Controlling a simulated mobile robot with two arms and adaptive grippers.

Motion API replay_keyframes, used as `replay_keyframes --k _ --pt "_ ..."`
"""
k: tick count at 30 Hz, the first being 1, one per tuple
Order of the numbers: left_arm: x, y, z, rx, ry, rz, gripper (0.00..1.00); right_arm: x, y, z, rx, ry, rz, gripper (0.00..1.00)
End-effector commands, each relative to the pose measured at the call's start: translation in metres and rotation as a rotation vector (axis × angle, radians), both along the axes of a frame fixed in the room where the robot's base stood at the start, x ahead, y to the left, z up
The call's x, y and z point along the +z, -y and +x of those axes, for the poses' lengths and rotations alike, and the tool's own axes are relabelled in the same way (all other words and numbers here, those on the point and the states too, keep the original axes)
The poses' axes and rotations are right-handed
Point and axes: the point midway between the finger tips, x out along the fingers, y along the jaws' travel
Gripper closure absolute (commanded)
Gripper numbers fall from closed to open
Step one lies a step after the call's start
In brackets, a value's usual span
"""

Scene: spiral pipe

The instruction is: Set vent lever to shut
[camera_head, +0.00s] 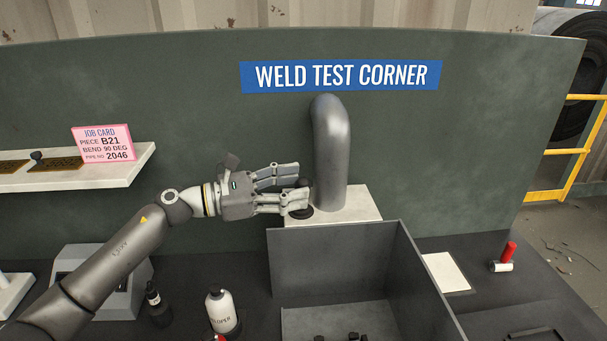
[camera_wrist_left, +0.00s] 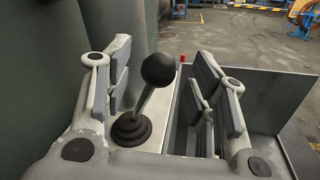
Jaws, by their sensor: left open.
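The vent lever (camera_wrist_left: 158,70) is a grey stick with a black ball knob, rising from a ribbed black rubber boot (camera_wrist_left: 131,128). In the left wrist view the stick leans to the right. In the head view the lever's boot (camera_head: 300,212) shows on a white box (camera_head: 350,209) beside a bent grey pipe (camera_head: 331,150); the fingers partly cover the lever. My left gripper (camera_head: 294,186) is open, its fingers pointing right, one on each side of the lever. In the left wrist view the knob stands between the two fingers (camera_wrist_left: 164,80), apart from both. My right gripper is not in view.
A grey open bin (camera_head: 330,258) stands just in front of the white box. A green wall panel (camera_head: 200,90) rises behind. A white shelf (camera_head: 120,176) with a pink job card (camera_head: 102,144) is at left. A white bottle (camera_head: 221,312) and a black bottle stand below my arm.

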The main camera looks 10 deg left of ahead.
Motion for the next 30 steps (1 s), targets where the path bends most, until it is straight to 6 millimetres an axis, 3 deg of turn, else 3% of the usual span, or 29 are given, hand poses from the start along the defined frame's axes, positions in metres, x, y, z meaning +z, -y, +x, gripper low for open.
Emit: replay_keyframes --k 6,16,28,30 --pt "0.001 0.021 0.009 0.0 -0.001 -0.001 0.48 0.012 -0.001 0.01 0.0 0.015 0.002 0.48" --pt "0.0 0.025 0.01 0.0 0.0 0.0 0.48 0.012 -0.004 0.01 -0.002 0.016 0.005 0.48" --pt "0.0 0.024 0.01 0.0 0.0 0.0 0.99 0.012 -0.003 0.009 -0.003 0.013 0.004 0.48" --pt "0.0 0.024 0.01 0.0 0.0 0.0 1.0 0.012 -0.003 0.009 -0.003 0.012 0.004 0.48"
